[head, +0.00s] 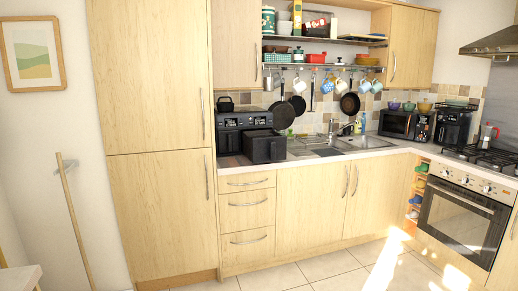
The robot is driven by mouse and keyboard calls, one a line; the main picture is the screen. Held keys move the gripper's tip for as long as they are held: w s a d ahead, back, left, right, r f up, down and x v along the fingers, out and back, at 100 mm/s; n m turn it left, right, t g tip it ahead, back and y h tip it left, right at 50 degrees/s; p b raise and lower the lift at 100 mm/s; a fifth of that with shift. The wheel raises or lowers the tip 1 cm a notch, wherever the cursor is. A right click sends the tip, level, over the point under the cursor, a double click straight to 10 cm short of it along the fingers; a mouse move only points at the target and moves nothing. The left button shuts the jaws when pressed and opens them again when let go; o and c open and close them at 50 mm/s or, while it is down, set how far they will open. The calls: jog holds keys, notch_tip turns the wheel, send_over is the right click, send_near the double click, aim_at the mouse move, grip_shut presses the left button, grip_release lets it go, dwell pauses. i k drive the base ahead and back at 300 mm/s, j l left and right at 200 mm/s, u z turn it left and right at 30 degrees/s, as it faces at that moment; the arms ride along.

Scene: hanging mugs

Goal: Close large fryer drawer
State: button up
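A black fryer (243,120) with displays on its front stands at the left end of the counter, against the tall cupboard. Its right drawer (264,147) juts forward toward the counter's front edge, so it looks pulled out. The left part of its front (229,141) looks set farther back. The inside of the drawer is too small to make out. My gripper is not in view.
A second black appliance (452,126) stands on the right counter, near a microwave (404,124). A sink (340,143) lies right of the fryer. Mugs and pans hang above. A broom-like pole (76,220) leans on the left wall. The tiled floor (310,273) looks clear.

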aim_at(262, 149)
jog(key=i+l+u, duration=0.3)
jog(key=i+l, duration=0.65)
jog(key=i, duration=0.4)
jog(key=i+l+u, duration=0.3)
jog(key=i+l, duration=0.9)
